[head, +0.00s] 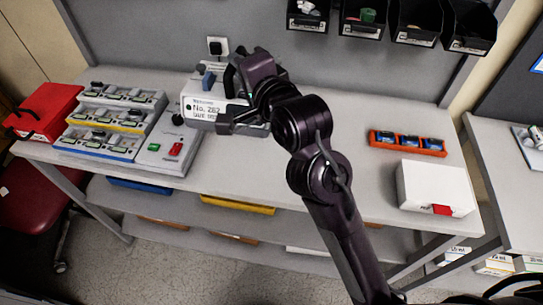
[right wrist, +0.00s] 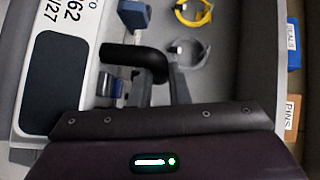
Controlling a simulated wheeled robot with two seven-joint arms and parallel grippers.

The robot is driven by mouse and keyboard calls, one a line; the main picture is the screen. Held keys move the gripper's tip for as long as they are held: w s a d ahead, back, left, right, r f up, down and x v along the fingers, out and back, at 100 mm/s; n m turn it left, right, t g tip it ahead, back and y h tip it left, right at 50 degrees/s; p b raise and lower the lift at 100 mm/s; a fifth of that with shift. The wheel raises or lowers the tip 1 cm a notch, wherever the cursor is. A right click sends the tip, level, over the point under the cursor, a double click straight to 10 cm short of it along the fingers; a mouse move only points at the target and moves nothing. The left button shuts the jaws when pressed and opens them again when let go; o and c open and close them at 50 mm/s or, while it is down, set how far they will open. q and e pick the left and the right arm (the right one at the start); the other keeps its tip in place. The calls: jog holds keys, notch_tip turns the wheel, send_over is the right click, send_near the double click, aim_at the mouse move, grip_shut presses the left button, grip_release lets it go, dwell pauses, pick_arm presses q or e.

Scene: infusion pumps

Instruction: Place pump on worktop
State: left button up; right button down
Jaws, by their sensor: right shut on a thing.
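The infusion pump (head: 208,103) is a white box with a printed number label, above or on the back middle of the grey worktop (head: 335,130) in the head view. Whether its base touches the worktop I cannot tell. In the right wrist view the pump (right wrist: 88,50) shows a dark screen and part of its label at the left. My right gripper (head: 234,96) is shut on the pump, and the arm hides its right part. A black curved handle (right wrist: 138,58) shows beside the pump in the right wrist view. My left gripper is not in view.
Left on the worktop are a red case (head: 42,112), a tiered rack (head: 110,122) and a grey box with red and green buttons (head: 167,145). At right are an orange tray (head: 408,143) and a white box (head: 434,187). Black bins (head: 364,18) hang behind. The middle right is clear.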

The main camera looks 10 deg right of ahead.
notch_tip(320, 180, down, 19)
jog(key=p, duration=0.3)
dwell(0.3)
jog(key=c, duration=1.8)
grip_release()
jog(key=shift+f, duration=0.35)
jog(key=o, duration=0.4)
jog(key=shift+s, duration=0.1)
jog(key=shift+o, duration=0.2)
jog(key=shift+r, duration=0.15)
jog(key=b+v, duration=0.3)
jog(key=v, duration=0.9)
